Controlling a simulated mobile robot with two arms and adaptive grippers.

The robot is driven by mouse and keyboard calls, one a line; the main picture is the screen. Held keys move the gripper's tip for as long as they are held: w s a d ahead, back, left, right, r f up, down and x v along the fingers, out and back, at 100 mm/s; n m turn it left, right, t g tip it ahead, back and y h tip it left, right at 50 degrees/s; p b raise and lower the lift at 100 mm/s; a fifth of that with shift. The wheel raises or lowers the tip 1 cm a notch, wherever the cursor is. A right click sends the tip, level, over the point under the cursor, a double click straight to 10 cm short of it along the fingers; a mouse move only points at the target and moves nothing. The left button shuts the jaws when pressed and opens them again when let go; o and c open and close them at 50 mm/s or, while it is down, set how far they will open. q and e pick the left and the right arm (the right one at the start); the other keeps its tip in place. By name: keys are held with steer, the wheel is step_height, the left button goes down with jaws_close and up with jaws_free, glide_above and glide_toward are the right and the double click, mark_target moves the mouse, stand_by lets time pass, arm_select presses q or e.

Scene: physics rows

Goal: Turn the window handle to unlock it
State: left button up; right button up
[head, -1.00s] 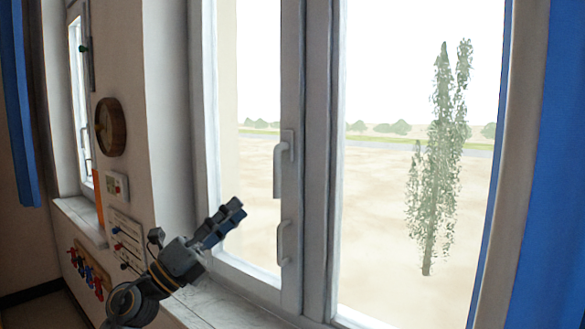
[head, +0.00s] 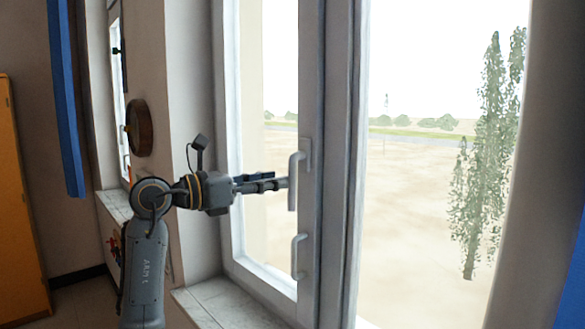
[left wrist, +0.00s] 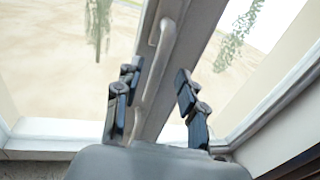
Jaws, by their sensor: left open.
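The white window handle (head: 293,182) is on the frame between the two panes, its lever hanging down from its mount. A second white handle (head: 297,256) is fixed lower on the same frame. My left gripper (head: 280,183) points right, level with the upper handle's lever, its fingertips close to it. In the left wrist view, my left gripper (left wrist: 158,76) is open, and a white handle bar (left wrist: 155,72) runs between its two fingers, with gaps visible on both sides. Whether a finger touches it I cannot tell. My right gripper is not in view.
The window sill (head: 200,306) runs below the arm. A round wooden clock-like object (head: 139,128) is on the wall at left. Blue curtains (head: 68,110) hang at the left and at the far right. An orange cabinet (head: 20,200) stands at the far left.

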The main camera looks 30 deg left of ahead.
mark_target(292, 178)
arm_select(q)
steer(key=p+x, duration=0.1)
steer(key=x, duration=0.3)
steer(key=shift+w+d+r, duration=0.1)
steer(key=shift+w+d, duration=0.05)
steer(key=shift+w, duration=0.05)
steer(key=shift+w+d+p, duration=0.2)
steer(key=shift+w+p, duration=0.1)
steer(key=shift+w, duration=0.15)
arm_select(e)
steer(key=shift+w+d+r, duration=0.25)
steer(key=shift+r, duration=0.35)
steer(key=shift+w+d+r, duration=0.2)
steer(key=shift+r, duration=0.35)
arm_select(q)
jaws_close()
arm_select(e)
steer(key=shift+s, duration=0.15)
